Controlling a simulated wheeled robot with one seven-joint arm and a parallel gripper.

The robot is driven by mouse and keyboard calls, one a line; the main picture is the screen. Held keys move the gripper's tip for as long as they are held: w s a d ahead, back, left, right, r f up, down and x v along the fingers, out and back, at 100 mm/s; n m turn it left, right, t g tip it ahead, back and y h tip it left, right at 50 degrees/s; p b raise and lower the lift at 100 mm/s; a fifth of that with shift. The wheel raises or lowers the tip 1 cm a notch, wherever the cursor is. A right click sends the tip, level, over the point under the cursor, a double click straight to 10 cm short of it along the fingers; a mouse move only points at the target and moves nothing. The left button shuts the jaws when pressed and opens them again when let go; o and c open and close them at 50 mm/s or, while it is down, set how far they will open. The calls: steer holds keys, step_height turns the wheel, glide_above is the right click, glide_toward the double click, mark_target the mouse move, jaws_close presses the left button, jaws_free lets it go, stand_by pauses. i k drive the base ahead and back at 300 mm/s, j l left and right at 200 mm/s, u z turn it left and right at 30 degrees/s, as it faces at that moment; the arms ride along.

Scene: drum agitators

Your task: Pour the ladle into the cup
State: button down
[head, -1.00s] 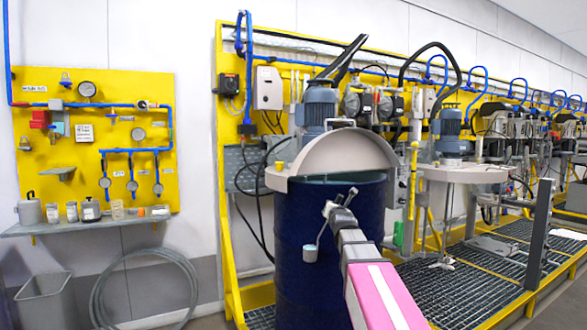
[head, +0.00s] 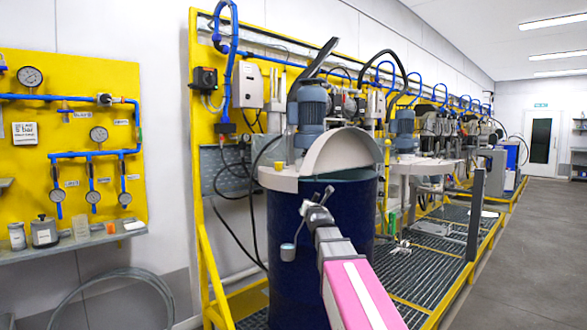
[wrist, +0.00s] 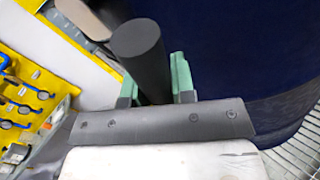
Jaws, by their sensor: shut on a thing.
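My gripper (head: 316,208) is shut on the black handle of the ladle. In the wrist view the dark round handle (wrist: 140,55) sits between my green fingers (wrist: 155,92). In the head view the small grey-blue ladle bowl (head: 288,252) hangs below and left of my gripper, in front of the dark blue drum (head: 285,290). What the bowl holds cannot be seen. A clear, pale cup (head: 80,228) stands upright on the wall shelf at the left, well apart from the ladle.
The grey shelf (head: 75,247) under the yellow gauge panel (head: 70,120) also carries a white-lidded jar (head: 17,237) and a dark-topped bottle (head: 43,232). A yellow frame (head: 203,250) stands behind the drum. Open grey floor (head: 530,240) lies at the right.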

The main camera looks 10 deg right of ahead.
mark_target(299, 161)
steer(key=j+z, duration=0.15)
steer(key=j, duration=0.35)
steer(key=k+j+z, duration=0.15)
steer(key=j, duration=0.35)
steer(key=k+j+z, duration=0.15)
steer(key=j, duration=0.35)
steer(key=j+z, duration=0.2)
steer(key=j, duration=0.25)
steer(key=k+j+z, duration=0.15)
steer(key=j, duration=0.3)
steer(key=k+j+z, duration=0.15)
steer(key=j, duration=0.3)
steer(key=k+j+z, duration=0.15)
steer(key=k+j, duration=0.15)
steer(key=k+j+z, duration=0.15)
steer(key=j, duration=0.3)
steer(key=i+l, duration=0.7)
steer(key=i, duration=0.15)
steer(key=u, duration=1.15)
